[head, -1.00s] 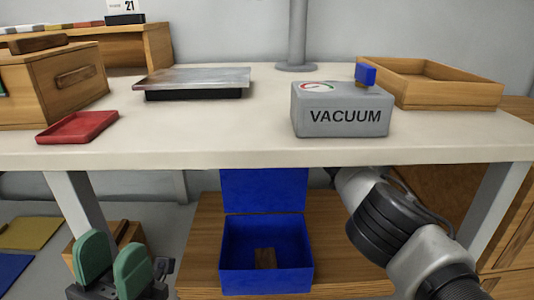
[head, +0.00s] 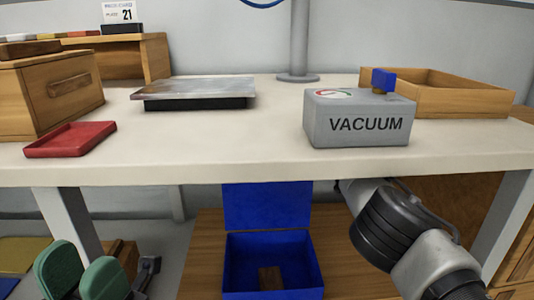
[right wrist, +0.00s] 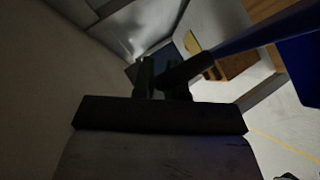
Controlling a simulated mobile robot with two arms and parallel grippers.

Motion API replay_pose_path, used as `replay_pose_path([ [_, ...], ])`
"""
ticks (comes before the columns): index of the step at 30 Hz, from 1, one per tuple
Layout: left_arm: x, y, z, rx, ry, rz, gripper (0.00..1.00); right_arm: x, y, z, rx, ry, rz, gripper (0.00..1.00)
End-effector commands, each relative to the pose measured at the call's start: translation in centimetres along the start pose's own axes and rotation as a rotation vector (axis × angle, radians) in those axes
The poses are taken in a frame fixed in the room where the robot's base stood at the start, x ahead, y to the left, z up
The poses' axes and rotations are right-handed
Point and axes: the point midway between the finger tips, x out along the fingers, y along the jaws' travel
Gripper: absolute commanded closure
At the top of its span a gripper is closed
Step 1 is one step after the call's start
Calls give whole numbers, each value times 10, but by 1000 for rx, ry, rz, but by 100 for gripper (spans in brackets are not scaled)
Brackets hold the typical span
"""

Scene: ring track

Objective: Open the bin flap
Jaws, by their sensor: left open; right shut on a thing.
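The blue bin (head: 272,262) stands under the table on a wooden surface. Its blue flap (head: 266,205) stands upright at the back, with the top hidden by the tabletop edge. A small brown piece (head: 268,279) shows inside the bin. My right arm reaches under the table, and its gripper is hidden in the head view. In the right wrist view my right gripper (right wrist: 163,80) is dark and shut on the end of a blue bar, seemingly the flap's edge (right wrist: 250,38). My left gripper (head: 79,274), with green fingertips, is open and empty at lower left.
The tabletop (head: 230,150) hangs over the bin. On it are a grey vacuum box (head: 355,122), a wooden tray (head: 465,102), a metal plate (head: 195,88), a red tray (head: 70,140) and a wooden box (head: 45,95). A table leg (head: 65,222) stands near my left gripper.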

Motion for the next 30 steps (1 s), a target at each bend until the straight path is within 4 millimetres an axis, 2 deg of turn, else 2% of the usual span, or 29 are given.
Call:
replay_pose_path([
  [15, 2, 0, -2, 0, 9, -1, 57, 0, -2, 2, -5, -3, -8, 100],
  [16, 2, 0, -2, 0, 9, -2, 57, 0, -2, 2, -5, -3, -7, 84],
  [20, 2, 0, -2, 1, 10, -2, 57, -1, -1, 2, -3, -3, -6, 64],
  [21, 2, 0, -2, 1, 10, -2, 57, -1, -1, 2, -2, -3, -5, 62],
  [30, 2, 0, -2, 1, 10, -2, 57, -1, -2, 2, 2, -2, -5, 62],
])
